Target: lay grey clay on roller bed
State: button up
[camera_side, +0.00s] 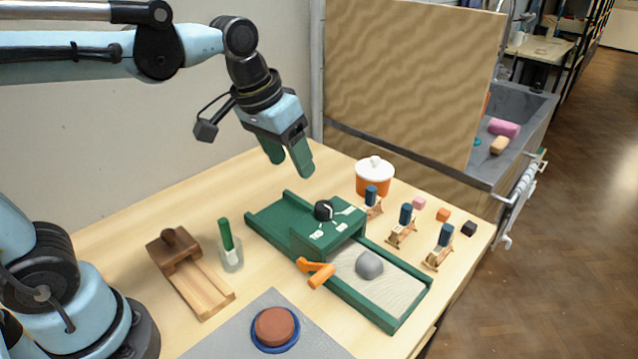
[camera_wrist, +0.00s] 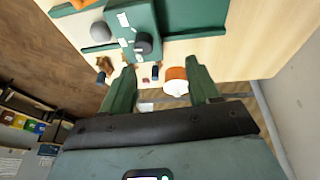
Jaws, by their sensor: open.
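The grey clay (camera_side: 369,264) is a smooth rounded lump. It rests on the pale bed surface (camera_side: 404,292) of the green slab roller (camera_side: 316,240), to the right of the green roller housing with its black knob and orange crank (camera_side: 316,271). The clay also shows at the upper left of the wrist view (camera_wrist: 100,31). My gripper (camera_side: 288,163) is open and empty, raised above the table beyond the roller's far side and apart from the clay. In the wrist view its two green fingers (camera_wrist: 160,66) are spread wide with nothing held between them.
An orange pot with a white lid (camera_side: 375,178) stands behind the roller, near several small wooden stands with blue cylinders (camera_side: 405,215). A wooden press (camera_side: 187,272), a glass holding a green-handled tool (camera_side: 230,250) and a clay disc on a blue dish (camera_side: 274,327) stand in front.

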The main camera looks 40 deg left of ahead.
jog(key=s+a+f+t, duration=0.3)
jog(key=s+a+f, duration=0.1)
jog(key=s+f, duration=0.1)
jog(key=shift+s+a+y, duration=0.15)
jog(key=shift+s+y, duration=0.25)
jog(key=shift+s, duration=0.05)
dwell(1.0)
